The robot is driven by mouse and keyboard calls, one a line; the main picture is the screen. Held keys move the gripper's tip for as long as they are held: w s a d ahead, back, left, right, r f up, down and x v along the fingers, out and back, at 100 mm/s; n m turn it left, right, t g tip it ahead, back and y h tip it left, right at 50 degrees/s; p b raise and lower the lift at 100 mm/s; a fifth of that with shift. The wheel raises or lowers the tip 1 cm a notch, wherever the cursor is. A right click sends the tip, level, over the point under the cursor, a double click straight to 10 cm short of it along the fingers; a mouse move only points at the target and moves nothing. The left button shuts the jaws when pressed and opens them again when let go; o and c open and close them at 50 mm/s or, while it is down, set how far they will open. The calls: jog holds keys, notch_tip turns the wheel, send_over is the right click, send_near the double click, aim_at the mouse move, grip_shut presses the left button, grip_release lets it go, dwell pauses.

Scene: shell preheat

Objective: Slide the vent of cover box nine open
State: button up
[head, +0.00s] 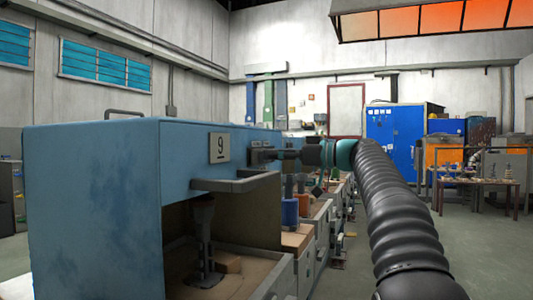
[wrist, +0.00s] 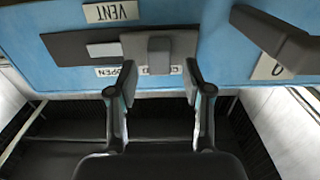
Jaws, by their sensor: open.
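Cover box nine (head: 95,200) is a large blue box at the left of the head view, with a "9" plate (head: 220,148). In the wrist view its blue face shows upside down, with a VENT label (wrist: 110,12). The vent slide (wrist: 185,43) is a dark plate with a raised tab (wrist: 158,55), at the right of a dark vent strip (wrist: 65,48). A light patch shows left of the slide. My gripper (wrist: 155,82) is open, its fingertips on either side of the tab's lower end in the picture. Contact is unclear. The right-hand label is partly hidden.
A dark bar handle (head: 237,183) sticks out below the number plate; it also shows near my gripper in the wrist view (wrist: 275,32). The box's open front shows a tan block (head: 228,263) inside. More bench units (head: 310,255) run behind.

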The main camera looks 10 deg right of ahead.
jog(key=shift+x, duration=1.6)
grip_shut()
